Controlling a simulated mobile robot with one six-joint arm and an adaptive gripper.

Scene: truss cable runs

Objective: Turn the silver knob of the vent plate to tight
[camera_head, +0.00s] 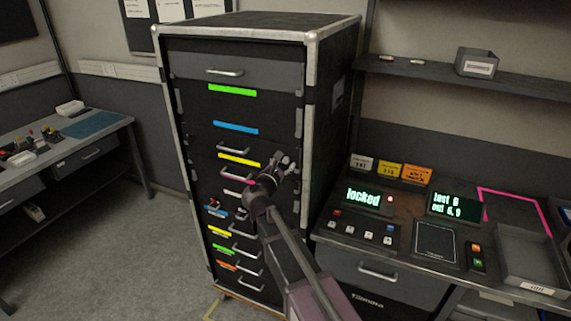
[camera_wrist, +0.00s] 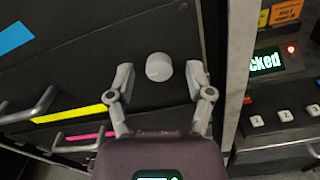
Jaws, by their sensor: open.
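A pale silver-grey round knob (camera_wrist: 159,67) sticks out from a dark plate (camera_wrist: 150,98) on the rack front in the wrist view. My gripper (camera_wrist: 161,80) is open, with one finger on each side of the knob. Gaps show between the knob and both fingers, so it is not gripped. No mark for tight can be read on the plate. In the head view my gripper (camera_head: 282,166) is at the right side of the rack front and hides most of the plate; the knob cannot be told apart there.
The tall rack (camera_head: 240,75) has several drawers with bar handles and coloured strips. A bar handle (camera_wrist: 32,108) is left of my gripper. The rack's metal edge post (camera_wrist: 238,60) is close on the right. A console (camera_head: 366,198) reading "locked" stands right of the rack.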

